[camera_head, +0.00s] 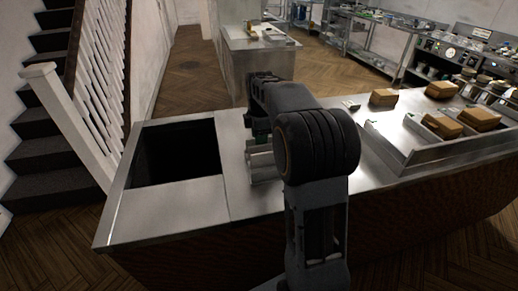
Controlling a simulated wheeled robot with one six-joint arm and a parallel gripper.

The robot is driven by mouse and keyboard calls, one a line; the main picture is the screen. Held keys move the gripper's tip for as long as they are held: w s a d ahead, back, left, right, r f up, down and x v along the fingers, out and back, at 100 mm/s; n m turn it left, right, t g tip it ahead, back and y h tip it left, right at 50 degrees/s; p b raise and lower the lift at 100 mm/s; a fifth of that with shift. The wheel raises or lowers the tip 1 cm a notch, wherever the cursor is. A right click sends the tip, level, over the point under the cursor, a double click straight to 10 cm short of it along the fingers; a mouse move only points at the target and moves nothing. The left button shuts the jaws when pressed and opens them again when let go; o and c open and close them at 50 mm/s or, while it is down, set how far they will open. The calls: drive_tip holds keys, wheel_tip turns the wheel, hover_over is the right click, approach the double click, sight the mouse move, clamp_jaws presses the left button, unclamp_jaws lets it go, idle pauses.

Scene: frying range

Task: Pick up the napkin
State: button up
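My arm reaches over the steel counter (190,199) and bends down on its far side. My gripper (258,140) is mostly hidden behind the thick black arm joint, so its fingers cannot be made out. It is just above or at a small metallic holder-like item (263,166) on the counter, left of the arm. I cannot tell whether they touch. No napkin can be clearly made out; one may be in that item or hidden by my arm.
A dark square opening (178,153) is in the counter at left. Several brown boxes, one of them here (383,97), sit at right, some in a raised-edge steel tray (425,158). Another steel counter (258,62) stands behind. A white stair post (70,125) is at left.

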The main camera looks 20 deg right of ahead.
drive_tip(key=shift+f, duration=0.5)
drive_tip(key=shift+c, duration=0.4)
clamp_jaws()
